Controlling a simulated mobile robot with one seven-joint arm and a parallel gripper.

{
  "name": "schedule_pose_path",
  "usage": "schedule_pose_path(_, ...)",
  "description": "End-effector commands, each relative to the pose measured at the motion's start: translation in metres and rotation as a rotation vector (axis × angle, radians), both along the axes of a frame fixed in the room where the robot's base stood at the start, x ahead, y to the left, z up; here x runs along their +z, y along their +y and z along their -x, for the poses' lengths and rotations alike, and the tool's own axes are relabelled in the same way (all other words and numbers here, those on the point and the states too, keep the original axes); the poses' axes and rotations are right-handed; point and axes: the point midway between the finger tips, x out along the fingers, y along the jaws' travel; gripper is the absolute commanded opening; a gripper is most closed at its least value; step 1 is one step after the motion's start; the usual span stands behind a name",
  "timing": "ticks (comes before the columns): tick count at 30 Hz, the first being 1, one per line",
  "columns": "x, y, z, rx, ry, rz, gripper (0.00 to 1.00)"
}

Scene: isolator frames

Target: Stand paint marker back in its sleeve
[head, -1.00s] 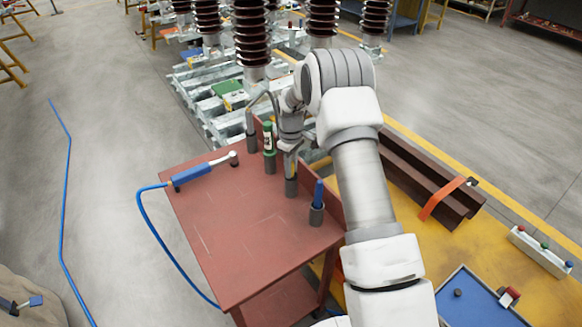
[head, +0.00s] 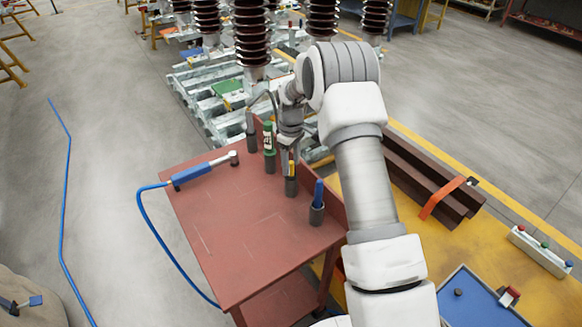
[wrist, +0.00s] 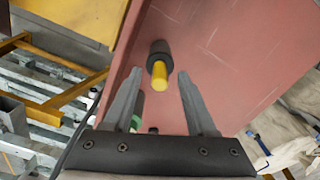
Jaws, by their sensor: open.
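A yellow marker (head: 291,169) stands upright in a dark grey sleeve (head: 291,187) on the red cart's right edge. My gripper (head: 288,160) is just above it, pointing down. In the wrist view the yellow marker (wrist: 160,76) and the sleeve's dark rim (wrist: 158,50) show between the tips of my open gripper (wrist: 160,73), with a gap on both sides. A green marker with a white label (head: 268,137) stands in a sleeve behind and to the left. A blue marker (head: 318,193) stands in the nearest sleeve (head: 316,214).
The red cart top (head: 240,225) is mostly clear. A blue-handled tool (head: 192,174) with a blue hose lies at its left. A raised lip (head: 322,183) runs along the right edge.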

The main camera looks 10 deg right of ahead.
Motion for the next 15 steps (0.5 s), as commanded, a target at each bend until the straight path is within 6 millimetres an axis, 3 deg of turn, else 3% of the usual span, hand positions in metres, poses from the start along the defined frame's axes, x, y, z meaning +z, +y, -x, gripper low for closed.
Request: schedule_pose_path(15,0.123,0.0,-0.001,0.0,-0.004,0.0,0.57)
